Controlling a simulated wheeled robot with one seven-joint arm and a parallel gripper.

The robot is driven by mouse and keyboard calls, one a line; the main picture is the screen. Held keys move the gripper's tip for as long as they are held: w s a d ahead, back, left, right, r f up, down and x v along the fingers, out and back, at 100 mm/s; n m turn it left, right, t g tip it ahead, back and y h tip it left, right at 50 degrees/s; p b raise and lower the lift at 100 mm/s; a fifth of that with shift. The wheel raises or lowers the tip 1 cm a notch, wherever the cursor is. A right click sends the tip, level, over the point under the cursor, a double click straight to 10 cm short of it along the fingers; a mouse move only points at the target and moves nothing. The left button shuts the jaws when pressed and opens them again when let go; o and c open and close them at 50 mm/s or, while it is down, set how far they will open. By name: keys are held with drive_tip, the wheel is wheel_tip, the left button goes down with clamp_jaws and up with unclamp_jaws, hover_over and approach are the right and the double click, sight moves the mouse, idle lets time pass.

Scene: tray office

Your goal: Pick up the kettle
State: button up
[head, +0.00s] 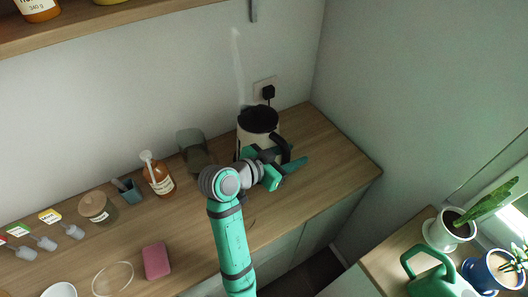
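The kettle (258,127) is pale with a dark top and a black handle (284,148) on its right side. It stands upright on the wooden counter near the back wall in the head view. My gripper (274,160) is at the kettle's front right, by the handle. Its green fingers look spread apart, one in front of the kettle body and one to the right of the handle. Whether they touch the handle cannot be told. My gripper and wrist hide the lower front of the kettle.
A greenish clear container (194,150) stands just left of the kettle. An amber pump bottle (158,178), a cup (128,190), a jar (97,207) and a pink sponge (156,261) are further left. A black plug (268,91) is in the wall behind. The counter's right end is clear.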

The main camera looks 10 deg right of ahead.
drive_tip(key=shift+w+d+f, duration=0.25)
drive_tip(key=shift+w+d, duration=0.15)
drive_tip(key=shift+d, duration=0.15)
drive_tip(key=shift+c, duration=0.6)
clamp_jaws()
idle(0.4)
drive_tip(key=shift+r, duration=0.15)
